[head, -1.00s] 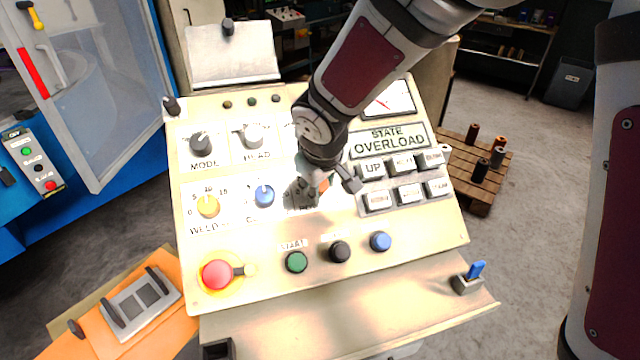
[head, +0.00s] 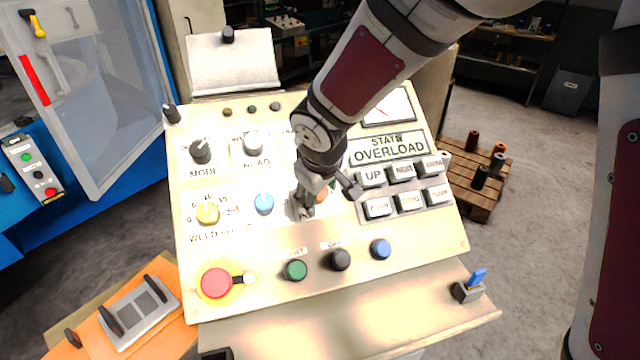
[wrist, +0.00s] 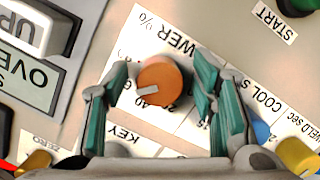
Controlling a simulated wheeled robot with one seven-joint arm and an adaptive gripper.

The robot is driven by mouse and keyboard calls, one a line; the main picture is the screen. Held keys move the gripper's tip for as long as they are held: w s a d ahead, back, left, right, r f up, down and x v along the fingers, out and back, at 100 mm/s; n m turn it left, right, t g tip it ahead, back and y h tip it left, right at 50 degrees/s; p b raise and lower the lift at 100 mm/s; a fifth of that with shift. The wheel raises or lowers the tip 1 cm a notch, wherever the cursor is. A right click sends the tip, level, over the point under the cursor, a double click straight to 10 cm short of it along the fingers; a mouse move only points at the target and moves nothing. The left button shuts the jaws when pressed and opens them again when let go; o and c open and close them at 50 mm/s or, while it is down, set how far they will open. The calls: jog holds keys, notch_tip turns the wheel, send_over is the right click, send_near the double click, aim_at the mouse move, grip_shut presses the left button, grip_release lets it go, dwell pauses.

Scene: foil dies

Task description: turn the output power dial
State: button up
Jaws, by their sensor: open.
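The output power dial is an orange round knob (wrist: 165,84) with a pale pointer mark, on a white label with "POWER" and % markings in the wrist view. In the head view only a small orange part of the dial (head: 321,196) shows beside my gripper. My gripper (head: 328,198) is open over the panel, with one finger on each side of the dial. In the wrist view, the green-padded fingers of my gripper (wrist: 161,82) straddle the knob with gaps visible on both sides. I cannot tell how far the fingertips are above the panel.
The sloped control panel (head: 450,235) carries a yellow dial (head: 207,212), a blue dial (head: 263,203), and a red emergency button (head: 216,283). Green (head: 295,270), black (head: 339,260) and blue (head: 380,249) buttons line the lower part. Rectangular buttons (head: 410,200) sit just right of my gripper.

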jog(key=v, duration=1.1)
jog(key=shift+r, duration=0.35)
jog(key=shift+s, duration=0.15)
jog(key=s+d+r+m, duration=0.45)
jog(key=s+d, duration=0.35)
jog(key=d, duration=0.5)
jog(key=s+d+m, duration=0.4)
jog(key=s+d, duration=0.2)
jog(key=s, duration=0.5)
jog(key=shift+s+d+r, duration=0.2)
jog(key=shift+s+d, duration=0.05)
jog(key=shift+s, duration=0.15)
jog(key=shift+m, duration=0.25)
jog(key=shift+c, duration=0.4)
